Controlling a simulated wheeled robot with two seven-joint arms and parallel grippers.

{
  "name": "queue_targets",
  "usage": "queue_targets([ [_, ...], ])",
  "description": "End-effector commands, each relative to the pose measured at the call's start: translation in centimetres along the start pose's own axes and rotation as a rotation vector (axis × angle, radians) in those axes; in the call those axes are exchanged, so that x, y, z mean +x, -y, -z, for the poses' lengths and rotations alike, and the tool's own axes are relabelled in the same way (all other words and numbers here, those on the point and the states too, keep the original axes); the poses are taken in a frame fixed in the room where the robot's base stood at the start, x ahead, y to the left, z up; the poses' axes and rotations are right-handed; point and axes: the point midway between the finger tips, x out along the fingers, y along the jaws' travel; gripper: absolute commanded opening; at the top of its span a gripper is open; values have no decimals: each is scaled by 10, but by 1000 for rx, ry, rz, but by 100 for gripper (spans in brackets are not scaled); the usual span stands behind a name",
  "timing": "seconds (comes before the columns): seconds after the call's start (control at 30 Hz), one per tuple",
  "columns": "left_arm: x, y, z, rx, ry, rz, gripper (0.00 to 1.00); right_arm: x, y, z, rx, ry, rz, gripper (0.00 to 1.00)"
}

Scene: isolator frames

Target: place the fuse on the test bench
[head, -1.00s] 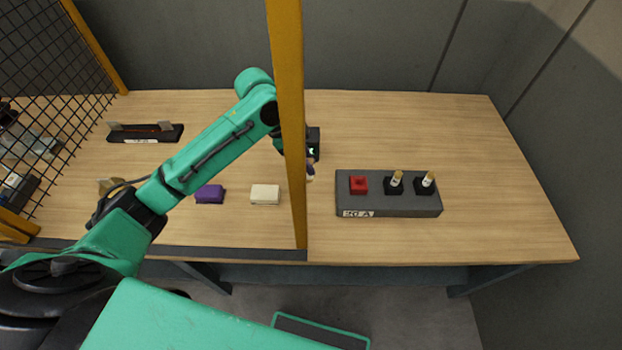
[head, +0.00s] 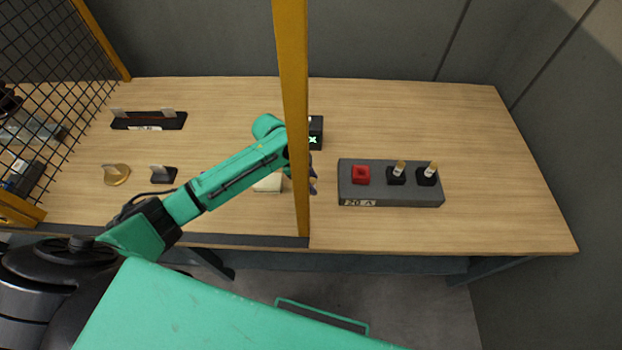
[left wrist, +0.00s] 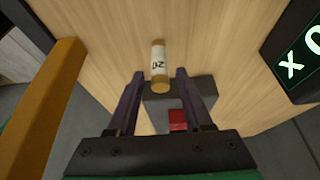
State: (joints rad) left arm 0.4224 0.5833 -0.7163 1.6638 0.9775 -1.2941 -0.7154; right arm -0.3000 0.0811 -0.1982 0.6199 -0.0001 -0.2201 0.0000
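The fuse (left wrist: 159,66), a pale cylinder with tan ends and a dark marking, shows in the left wrist view. It lies between the lines of my left gripper's (left wrist: 159,78) two dark fingers, with a narrow gap on each side. The fingers are apart, and I cannot tell whether the fuse's far end touches the wood. In the head view the yellow post hides most of this gripper; only a dark fingertip (head: 313,187) shows at its right edge. The wooden bench top (head: 460,130) lies under it. My right gripper is not in view.
The grey "20 A" block (head: 362,200) has an empty red socket (head: 361,174) and two fuses in black sockets. A dark display box (head: 315,133) stands behind the yellow post (head: 293,100). A white block (head: 267,184) is partly hidden by my arm. The bench's right side is clear.

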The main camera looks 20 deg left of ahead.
Motion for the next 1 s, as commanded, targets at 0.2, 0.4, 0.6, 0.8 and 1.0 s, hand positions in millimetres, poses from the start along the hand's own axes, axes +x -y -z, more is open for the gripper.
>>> queue_targets([
  [0.2, 0, 0, 0, 0, 0, 0, 55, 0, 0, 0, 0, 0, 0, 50],
  [0.4, -11, 1, 1, 0, -1, 2, 55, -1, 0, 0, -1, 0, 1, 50],
  [0.6, -62, 1, 0, 2, 1, 5, 55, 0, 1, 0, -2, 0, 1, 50],
  [0.8, -109, 1, 1, 1, 0, 3, 55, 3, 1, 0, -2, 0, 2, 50],
  [1.0, -123, 0, 2, 0, -1, -1, 55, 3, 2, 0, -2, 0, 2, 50],
])
